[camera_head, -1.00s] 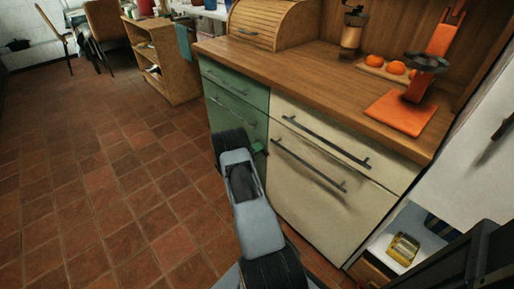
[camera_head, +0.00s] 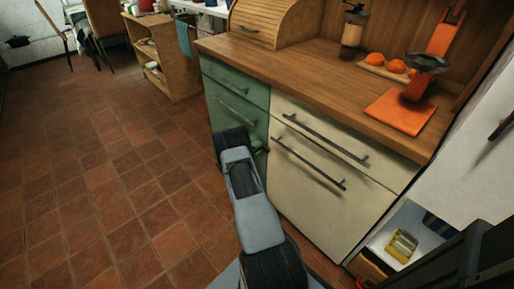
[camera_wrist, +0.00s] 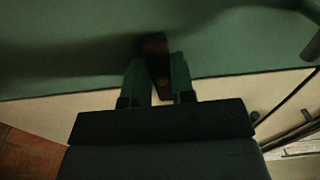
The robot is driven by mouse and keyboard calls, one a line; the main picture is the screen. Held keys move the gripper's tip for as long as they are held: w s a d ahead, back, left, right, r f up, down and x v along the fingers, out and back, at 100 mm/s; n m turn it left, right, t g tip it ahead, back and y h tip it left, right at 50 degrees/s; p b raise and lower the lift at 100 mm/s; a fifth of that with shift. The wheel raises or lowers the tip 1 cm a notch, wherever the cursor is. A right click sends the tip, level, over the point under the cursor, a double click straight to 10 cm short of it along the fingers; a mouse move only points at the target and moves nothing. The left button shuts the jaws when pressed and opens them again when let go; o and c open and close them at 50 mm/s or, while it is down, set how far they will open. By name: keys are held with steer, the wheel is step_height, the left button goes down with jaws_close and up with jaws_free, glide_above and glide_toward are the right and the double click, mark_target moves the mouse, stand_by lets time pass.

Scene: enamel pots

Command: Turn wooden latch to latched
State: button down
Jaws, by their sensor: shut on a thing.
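The wooden latch (camera_wrist: 153,46) is a small dark brown bar in the wrist view, against the green cabinet front (camera_wrist: 70,55). It looks slightly tilted in that view, and its lower part lies between the two green fingers of my gripper (camera_wrist: 159,76). My gripper is shut on the latch. In the head view my gripper (camera_head: 261,149) is at the edge between the green front and the cream front (camera_head: 315,200). The latch is too small and too hidden there to make out, and its exact angle is unclear.
Dark bar handles (camera_head: 308,163) stick out from the cream fronts beside my gripper. The wooden counter (camera_head: 310,80) overhangs above, with an orange scale (camera_head: 402,108) on it. The tiled floor (camera_head: 110,190) at left is clear. An open compartment (camera_head: 408,222) is at lower right.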

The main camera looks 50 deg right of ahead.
steer(key=c, duration=1)
jaws_free()
steer(key=shift+o, duration=0.2)
steer(key=shift+a, duration=0.1)
steer(key=a+p, duration=0.2)
steer(key=a, duration=1.1)
steer(key=shift+w+a+p, duration=0.3)
steer(key=shift+w, duration=0.15)
